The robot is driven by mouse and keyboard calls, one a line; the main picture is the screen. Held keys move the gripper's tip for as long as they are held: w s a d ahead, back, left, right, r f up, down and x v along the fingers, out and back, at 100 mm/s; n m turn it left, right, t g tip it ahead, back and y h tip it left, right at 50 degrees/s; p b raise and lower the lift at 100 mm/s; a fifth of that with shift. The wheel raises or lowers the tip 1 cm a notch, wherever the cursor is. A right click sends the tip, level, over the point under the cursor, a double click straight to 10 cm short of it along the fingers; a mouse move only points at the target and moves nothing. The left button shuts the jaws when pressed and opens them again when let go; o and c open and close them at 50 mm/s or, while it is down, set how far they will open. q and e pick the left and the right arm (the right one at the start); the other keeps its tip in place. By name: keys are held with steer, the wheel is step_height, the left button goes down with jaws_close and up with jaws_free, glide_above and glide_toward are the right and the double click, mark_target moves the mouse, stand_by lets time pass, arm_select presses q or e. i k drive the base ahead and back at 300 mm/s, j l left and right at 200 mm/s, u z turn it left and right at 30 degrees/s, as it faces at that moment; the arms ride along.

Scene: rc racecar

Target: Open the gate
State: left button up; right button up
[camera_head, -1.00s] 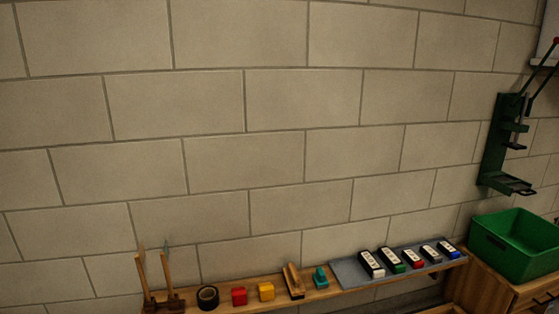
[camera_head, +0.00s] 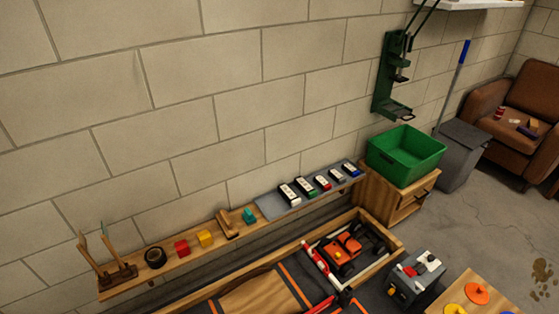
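A red-and-white bar (camera_head: 319,266), which looks like the gate, runs across the track at the lower right. It lies in front of a wooden-walled bay that holds an orange toy racecar (camera_head: 347,246) with black wheels. A black and red piece (camera_head: 345,298) sits at the near end of the bar; I cannot tell what it is. The bar looks lowered across the bay's mouth. Neither of my grippers is in view.
A wooden shelf (camera_head: 215,252) with tape, blocks and several small boxes runs along the wall. A green bin (camera_head: 405,156) stands on a wooden cabinet (camera_head: 402,200). A grey control box (camera_head: 416,277) stands right of the bay. A brown armchair (camera_head: 518,122) is at far right.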

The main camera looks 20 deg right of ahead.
mark_target(326, 271)
steer(key=l+z, duration=0.1)
steer(key=z, duration=0.85)
steer(key=i+j, duration=0.05)
